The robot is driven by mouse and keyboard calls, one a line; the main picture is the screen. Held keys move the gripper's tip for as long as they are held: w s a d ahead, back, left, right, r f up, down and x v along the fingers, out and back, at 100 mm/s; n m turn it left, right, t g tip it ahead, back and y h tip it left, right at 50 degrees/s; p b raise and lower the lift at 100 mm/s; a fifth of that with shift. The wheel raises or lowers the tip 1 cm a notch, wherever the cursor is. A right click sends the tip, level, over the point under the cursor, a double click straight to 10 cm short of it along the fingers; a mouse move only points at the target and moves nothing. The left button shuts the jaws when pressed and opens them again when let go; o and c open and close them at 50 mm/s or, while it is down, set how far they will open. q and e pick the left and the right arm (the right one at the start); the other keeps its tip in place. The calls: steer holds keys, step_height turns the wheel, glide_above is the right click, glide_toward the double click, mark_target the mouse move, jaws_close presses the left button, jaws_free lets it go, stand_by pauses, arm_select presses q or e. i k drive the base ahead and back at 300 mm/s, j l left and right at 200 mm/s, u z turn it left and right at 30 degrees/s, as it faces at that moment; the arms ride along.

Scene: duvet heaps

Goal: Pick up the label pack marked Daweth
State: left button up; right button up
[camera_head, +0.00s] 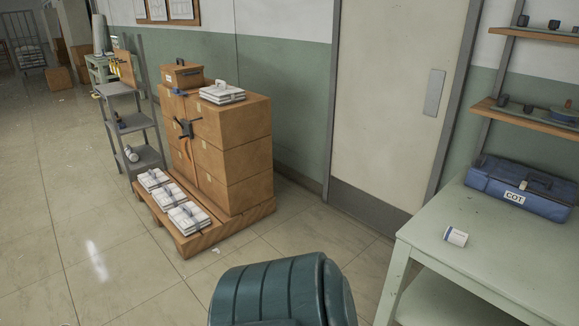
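Several white packs with dark bands (187,217) lie in stacks along the front edge of a low wooden pallet (232,228). More white packs (222,94) are stacked on top of the brown cartons. The writing on the packs and the cylinder is too small to read, so I cannot tell which is marked Daweth. Neither of my grippers is in view.
Brown cartons (245,160) stand on the pallet beside a grey shelf trolley (130,125). The tiled floor (70,200) at the left is mostly clear.

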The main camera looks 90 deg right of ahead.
mark_target(456, 236)
steer(key=z, duration=3.95)
steer(key=i+l, duration=0.05)
